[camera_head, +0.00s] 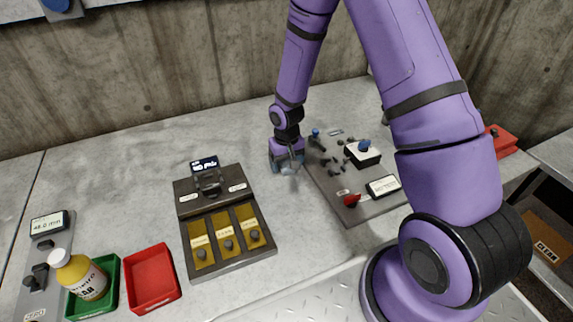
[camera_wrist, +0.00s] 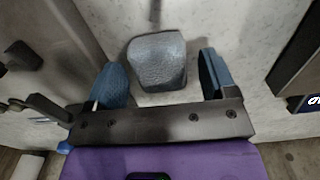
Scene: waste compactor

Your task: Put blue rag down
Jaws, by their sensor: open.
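My gripper (camera_head: 286,159) is low over the grey worktop (camera_head: 120,180), near the left edge of a grey control panel (camera_head: 352,193). In the wrist view, its two blue fingers stand apart. The blue rag (camera_wrist: 157,60), a folded grey-blue block, lies between and slightly beyond them, with a gap on each side. It appears to rest on the worktop. In the head view, the gripper mostly hides the rag.
A dark panel with yellow tiles (camera_head: 200,245) stands left of the gripper. Further left are a red tray (camera_head: 151,277), a green tray (camera_head: 111,290) and a yellow bottle (camera_head: 80,274) in the green tray. The worktop behind the yellow-tiled panel is clear.

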